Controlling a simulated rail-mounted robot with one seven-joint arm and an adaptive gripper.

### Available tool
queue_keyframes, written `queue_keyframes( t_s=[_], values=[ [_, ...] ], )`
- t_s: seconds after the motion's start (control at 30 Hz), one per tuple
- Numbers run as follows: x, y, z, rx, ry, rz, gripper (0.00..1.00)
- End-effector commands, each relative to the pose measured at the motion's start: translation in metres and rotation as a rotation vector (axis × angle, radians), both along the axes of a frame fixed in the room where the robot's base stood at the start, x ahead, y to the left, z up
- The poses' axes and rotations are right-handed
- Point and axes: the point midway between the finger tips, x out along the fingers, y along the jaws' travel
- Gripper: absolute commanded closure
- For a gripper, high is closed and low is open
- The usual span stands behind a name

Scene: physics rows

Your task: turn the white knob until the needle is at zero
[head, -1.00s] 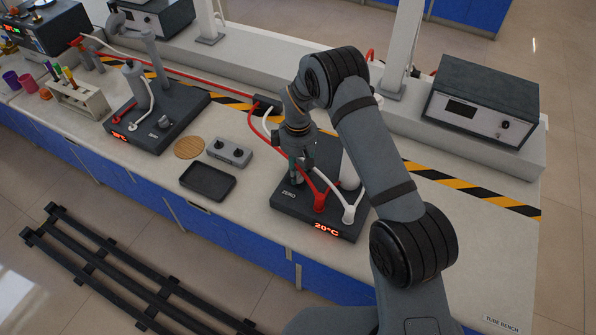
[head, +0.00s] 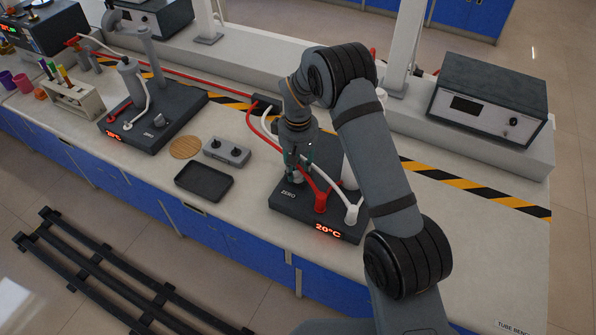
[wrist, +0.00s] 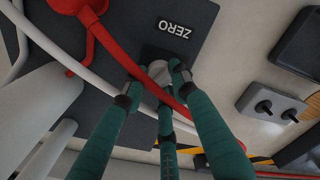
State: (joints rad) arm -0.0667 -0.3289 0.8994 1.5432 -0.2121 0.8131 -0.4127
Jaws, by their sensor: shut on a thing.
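The white knob (wrist: 157,69) shows in the wrist view as a pale round top between my fingertips, beside the black ZERO label (wrist: 174,27). My gripper (wrist: 156,84), with green fingers, is shut on it. In the head view my gripper (head: 294,172) points down at the dark unit (head: 330,229) with the ZERO label, and the knob is hidden by the fingers there. I cannot make out a needle in either view. A red display (head: 328,230) on the unit's front reads 20°C.
A red cable (wrist: 120,55) and a white cable (wrist: 55,45) run close beside my fingers. A grey two-knob box (head: 227,151), a black tray (head: 204,181) and a round wooden disc (head: 186,147) lie left of the unit. The bench right of the unit is fairly clear.

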Motion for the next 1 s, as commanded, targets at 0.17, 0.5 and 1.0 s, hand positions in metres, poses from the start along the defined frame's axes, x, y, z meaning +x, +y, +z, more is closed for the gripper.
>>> queue_keyframes(
  t_s=[0.17,0.5,1.0],
  values=[
    [0.0008,-0.0003,0.0007,0.000,-0.002,-0.004,0.98],
    [0.0007,-0.0004,0.0007,0.000,-0.002,-0.003,0.64],
    [0.0004,-0.0001,0.0027,0.001,-0.001,-0.003,0.53]
  ],
)
